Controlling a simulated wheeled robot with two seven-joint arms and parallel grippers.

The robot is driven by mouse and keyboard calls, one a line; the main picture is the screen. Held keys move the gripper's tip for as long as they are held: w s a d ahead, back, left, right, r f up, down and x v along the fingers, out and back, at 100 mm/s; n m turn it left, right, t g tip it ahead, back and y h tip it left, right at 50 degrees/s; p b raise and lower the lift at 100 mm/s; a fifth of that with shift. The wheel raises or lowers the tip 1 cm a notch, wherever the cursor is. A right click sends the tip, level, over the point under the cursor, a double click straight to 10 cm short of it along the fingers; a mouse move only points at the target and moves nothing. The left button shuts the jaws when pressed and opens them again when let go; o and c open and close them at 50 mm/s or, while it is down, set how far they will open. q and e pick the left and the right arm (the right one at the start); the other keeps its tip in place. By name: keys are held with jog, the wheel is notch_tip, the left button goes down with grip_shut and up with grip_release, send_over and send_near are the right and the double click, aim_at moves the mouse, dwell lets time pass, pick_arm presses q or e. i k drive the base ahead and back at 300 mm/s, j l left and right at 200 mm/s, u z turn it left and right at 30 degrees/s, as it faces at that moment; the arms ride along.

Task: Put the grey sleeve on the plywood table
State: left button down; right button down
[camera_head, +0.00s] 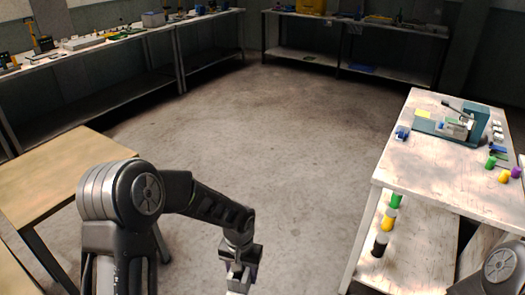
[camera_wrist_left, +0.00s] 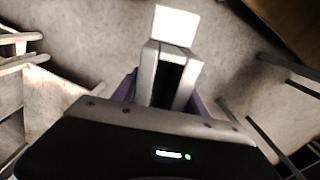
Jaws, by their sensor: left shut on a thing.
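My left gripper (camera_head: 241,268) hangs over the open floor at the bottom middle of the head view. In the left wrist view its two fingers (camera_wrist_left: 172,52) are shut on a pale, brightly lit block-like thing, which I take to be the grey sleeve (camera_wrist_left: 176,24). It sticks out past the fingertips; the part between the fingers is hidden. The plywood table (camera_head: 58,168) is at the left of the head view, with a bare light-wood top; my left arm covers part of its near side. The gripper is to the right of this table, apart from it. My right gripper is out of view.
A whitish workbench (camera_head: 400,175) at the right holds a teal press (camera_head: 462,125) and several coloured spools. More spools stand on its lower shelf. Cluttered benches line the back and left walls. The concrete floor (camera_head: 270,140) between the tables is clear.

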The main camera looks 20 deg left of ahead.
aim_at(55, 173)
jog(key=i+j+u, duration=0.25)
jog(key=i+u, duration=0.15)
jog(key=i+j+u, duration=0.1)
jog(key=i+u, duration=0.25)
jog(key=i, duration=0.25)
jog(key=i+u, duration=0.4)
jog(key=i, duration=0.15)
jog(key=l, duration=0.1)
